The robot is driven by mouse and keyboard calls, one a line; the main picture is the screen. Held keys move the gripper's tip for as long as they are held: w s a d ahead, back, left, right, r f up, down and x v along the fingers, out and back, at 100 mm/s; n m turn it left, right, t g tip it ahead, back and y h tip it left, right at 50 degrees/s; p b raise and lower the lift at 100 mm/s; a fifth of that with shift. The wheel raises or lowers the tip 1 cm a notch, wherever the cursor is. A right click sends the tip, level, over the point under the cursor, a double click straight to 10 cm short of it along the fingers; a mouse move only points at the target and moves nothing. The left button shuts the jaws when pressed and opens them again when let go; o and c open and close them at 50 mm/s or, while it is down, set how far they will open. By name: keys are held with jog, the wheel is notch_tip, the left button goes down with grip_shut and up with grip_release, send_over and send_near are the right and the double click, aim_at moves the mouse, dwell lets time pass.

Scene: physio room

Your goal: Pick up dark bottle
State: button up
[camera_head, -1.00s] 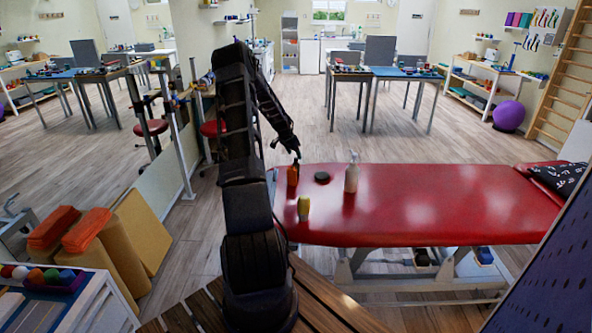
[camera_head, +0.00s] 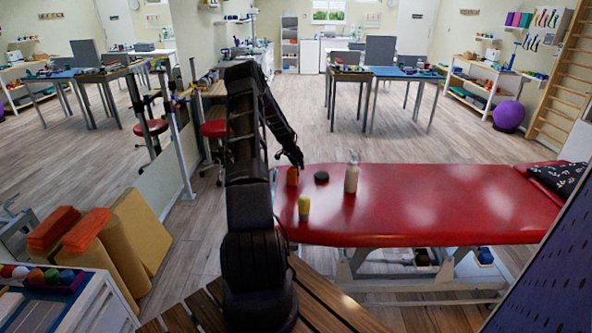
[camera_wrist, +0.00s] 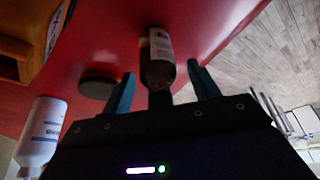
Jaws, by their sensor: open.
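The dark bottle (camera_head: 292,177) stands on the red treatment table near its left end, its top hidden behind my gripper (camera_head: 298,164) in the head view. In the wrist view the dark bottle (camera_wrist: 160,43) shows a brown body and a pale label. My gripper (camera_wrist: 163,88) is open, with one finger on each side of the bottle's near end. I cannot tell whether either finger touches it.
The red table (camera_head: 430,200) also carries a black disc (camera_head: 321,177), a white pump bottle (camera_head: 351,174) and a yellow bottle (camera_head: 304,206), all close to the dark bottle. The table's right part is mostly clear, with a patterned cushion (camera_head: 562,177) at its end.

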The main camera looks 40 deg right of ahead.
jog(key=c, duration=1.1)
jog(key=shift+r, duration=0.15)
